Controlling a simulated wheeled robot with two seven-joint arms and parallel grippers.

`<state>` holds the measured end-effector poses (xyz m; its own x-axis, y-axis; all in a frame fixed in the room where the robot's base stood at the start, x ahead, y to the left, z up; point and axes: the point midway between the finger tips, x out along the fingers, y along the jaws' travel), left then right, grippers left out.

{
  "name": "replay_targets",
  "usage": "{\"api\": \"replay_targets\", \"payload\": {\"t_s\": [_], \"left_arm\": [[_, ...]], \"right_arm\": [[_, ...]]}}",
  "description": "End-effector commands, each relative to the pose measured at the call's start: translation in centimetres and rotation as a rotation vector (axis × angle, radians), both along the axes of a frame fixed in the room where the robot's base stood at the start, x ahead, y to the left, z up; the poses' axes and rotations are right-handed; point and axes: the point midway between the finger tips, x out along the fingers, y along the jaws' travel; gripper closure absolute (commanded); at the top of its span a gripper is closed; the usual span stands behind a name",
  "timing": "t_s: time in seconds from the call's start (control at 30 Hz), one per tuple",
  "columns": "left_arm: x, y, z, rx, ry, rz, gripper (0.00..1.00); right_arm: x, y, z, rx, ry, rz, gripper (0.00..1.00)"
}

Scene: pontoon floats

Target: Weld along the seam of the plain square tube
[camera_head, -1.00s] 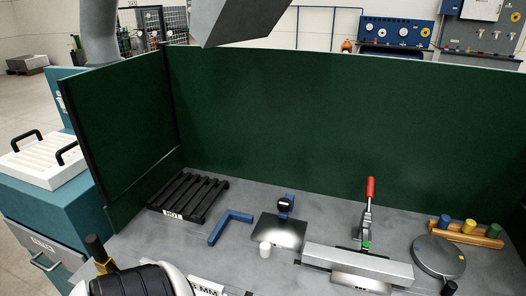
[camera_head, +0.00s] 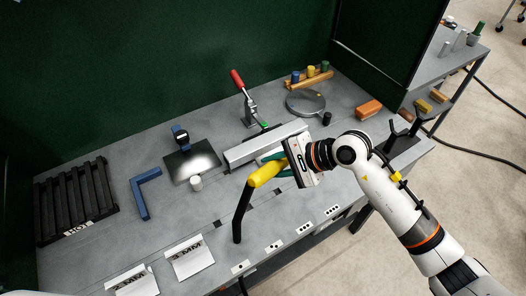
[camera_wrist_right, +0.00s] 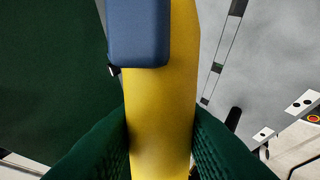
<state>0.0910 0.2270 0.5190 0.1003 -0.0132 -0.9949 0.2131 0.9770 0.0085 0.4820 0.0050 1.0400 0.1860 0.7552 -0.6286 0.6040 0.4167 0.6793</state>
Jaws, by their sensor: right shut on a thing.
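The plain square tube (camera_head: 248,153), a long silver bar, lies on the grey bench behind my right gripper. A red-handled toggle clamp (camera_head: 244,92) stands at its far side. My right gripper (camera_head: 281,165) is shut on the yellow handle of a welding torch (camera_head: 265,173). The torch's black neck (camera_head: 240,215) points down near the bench's front edge, apart from the tube. In the right wrist view the yellow handle (camera_wrist_right: 160,120) sits between dark green finger pads, with a blue block (camera_wrist_right: 138,35) over it. My left gripper is out of view.
A round disc (camera_head: 305,103) and orange block (camera_head: 368,109) lie behind right. Green screens (camera_head: 150,60) bound the back.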

Motion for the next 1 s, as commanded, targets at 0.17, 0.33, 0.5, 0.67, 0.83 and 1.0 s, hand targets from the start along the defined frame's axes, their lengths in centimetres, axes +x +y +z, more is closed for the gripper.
{"api": "replay_targets", "payload": {"t_s": [0.17, 0.33, 0.5, 0.67, 0.83, 1.0], "left_arm": [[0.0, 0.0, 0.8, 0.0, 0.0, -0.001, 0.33], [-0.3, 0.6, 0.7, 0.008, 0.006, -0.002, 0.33], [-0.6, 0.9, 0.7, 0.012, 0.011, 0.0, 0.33], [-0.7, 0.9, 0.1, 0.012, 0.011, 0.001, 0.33], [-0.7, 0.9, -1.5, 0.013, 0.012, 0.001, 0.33], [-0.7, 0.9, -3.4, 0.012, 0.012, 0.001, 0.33]], "right_arm": [[0.9, 2.6, 0.8, 0.09, -0.011, -0.082, 0.96], [1.1, 2.8, 0.7, 0.1, -0.015, -0.095, 0.96], [1.1, 2.8, 0.7, 0.098, -0.017, -0.093, 0.96], [1.0, 2.8, 0.6, 0.097, -0.019, -0.091, 0.96], [1.6, 3.2, -0.4, 0.098, -0.017, -0.091, 0.96], [2.5, 3.9, -1.7, 0.098, -0.018, -0.091, 0.96]]}}
